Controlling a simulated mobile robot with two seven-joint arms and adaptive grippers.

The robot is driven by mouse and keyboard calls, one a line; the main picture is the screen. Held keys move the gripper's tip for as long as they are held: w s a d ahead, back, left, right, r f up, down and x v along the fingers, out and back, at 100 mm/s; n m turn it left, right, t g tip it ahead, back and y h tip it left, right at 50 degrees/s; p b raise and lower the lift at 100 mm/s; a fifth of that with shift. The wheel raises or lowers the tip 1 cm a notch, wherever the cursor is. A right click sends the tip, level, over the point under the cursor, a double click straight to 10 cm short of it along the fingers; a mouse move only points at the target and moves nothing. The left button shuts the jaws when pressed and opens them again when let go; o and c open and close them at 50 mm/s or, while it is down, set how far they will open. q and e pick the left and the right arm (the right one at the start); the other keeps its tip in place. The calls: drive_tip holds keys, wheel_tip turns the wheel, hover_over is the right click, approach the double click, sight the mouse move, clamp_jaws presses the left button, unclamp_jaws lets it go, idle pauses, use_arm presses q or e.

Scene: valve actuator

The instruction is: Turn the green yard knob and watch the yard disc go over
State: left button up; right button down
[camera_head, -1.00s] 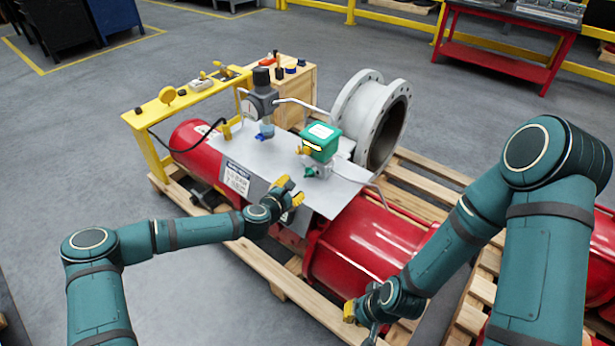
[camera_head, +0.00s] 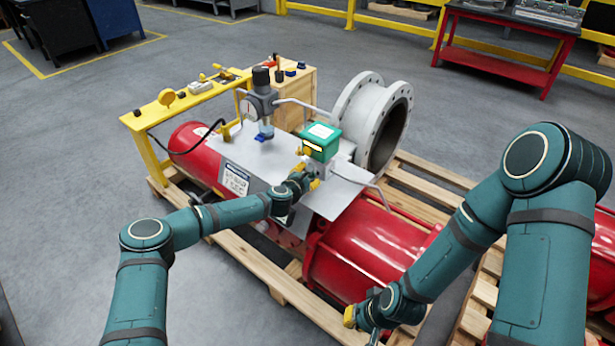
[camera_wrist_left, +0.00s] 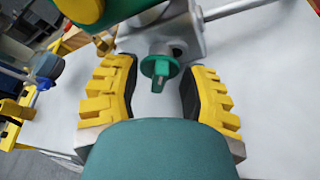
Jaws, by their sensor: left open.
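My left gripper (camera_wrist_left: 163,84) is open, with one yellow-and-black finger on each side of the knob and a visible gap on both sides. In the head view my left gripper (camera_head: 306,177) is just below the green-topped box (camera_head: 320,140) on the red actuator and hides the knob. I cannot make out which part is the yard disc. My right gripper (camera_head: 352,315) is low in front, partly hidden, its jaws unclear.
The red actuator (camera_head: 365,250) lies on a wooden pallet (camera_head: 290,290). A grey gauge unit (camera_head: 262,100) and pipes stand left of the green box. A large grey flange (camera_head: 372,115) is behind right. A yellow stand (camera_head: 160,110) is at left.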

use_arm(q)
clamp_jaws()
drive_tip(key=shift+m+t+y, duration=0.4)
drive_tip(key=shift+m+t, duration=0.1)
drive_tip(key=shift+m, duration=0.6)
unclamp_jaws()
drive_tip(key=shift+s+d+f, duration=0.1)
